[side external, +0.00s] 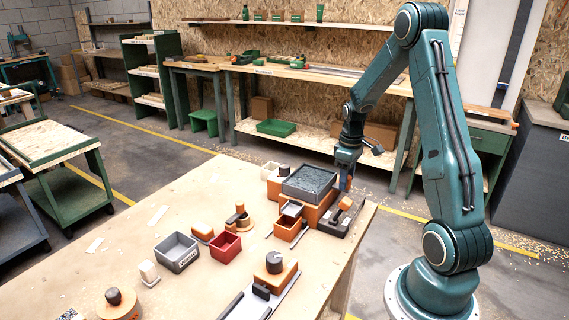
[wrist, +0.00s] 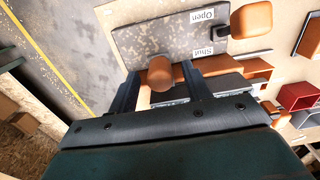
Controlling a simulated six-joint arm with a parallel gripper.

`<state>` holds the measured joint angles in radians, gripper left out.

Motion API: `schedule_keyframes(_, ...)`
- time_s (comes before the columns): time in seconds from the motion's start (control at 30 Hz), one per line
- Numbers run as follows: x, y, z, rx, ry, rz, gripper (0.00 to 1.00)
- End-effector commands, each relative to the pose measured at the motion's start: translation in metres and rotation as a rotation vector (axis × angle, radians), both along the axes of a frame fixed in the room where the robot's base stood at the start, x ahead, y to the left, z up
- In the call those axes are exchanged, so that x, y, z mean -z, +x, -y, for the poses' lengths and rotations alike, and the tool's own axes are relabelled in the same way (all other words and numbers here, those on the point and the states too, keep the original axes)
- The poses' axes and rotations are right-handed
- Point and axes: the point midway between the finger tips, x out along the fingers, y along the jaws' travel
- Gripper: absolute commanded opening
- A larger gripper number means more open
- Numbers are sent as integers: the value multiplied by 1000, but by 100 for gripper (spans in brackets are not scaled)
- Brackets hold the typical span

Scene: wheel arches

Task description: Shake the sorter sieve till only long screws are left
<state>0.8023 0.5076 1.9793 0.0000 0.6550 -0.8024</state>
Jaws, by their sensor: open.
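The sorter appears to be the orange block with a grey tray (side external: 310,182) on top, at the table's far right corner. The tray's dark contents are too small to tell apart. My gripper (side external: 346,182) points down just right of the tray. In the wrist view its fingers (wrist: 161,85) are open, with a brown rounded knob (wrist: 159,72) showing between them; I cannot tell if they touch it. The knob stands by a grey plate (wrist: 165,40) labelled Open and Shut. An orange drawer or bin (side external: 287,229) sits at the block's front.
A red bin (side external: 226,246), a grey labelled bin (side external: 177,253) and an orange block with a dark knob (side external: 274,264) stand on the table. The table's left part is mostly clear.

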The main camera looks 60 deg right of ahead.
Motion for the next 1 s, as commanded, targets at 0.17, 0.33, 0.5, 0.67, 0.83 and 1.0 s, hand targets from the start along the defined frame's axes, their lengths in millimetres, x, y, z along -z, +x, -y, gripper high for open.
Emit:
schedule_keyframes(0.17,7,0,0,0,0,0,49)
schedule_keyframes(0.33,8,0,0,0,0,0,49)
schedule_keyframes(0.5,7,0,0,0,0,0,49)
schedule_keyframes(0.67,7,0,0,0,0,0,26)
schedule_keyframes(0.83,7,0,0,0,0,0,14)
schedule_keyframes(1.0,7,0,0,0,0,0,14)
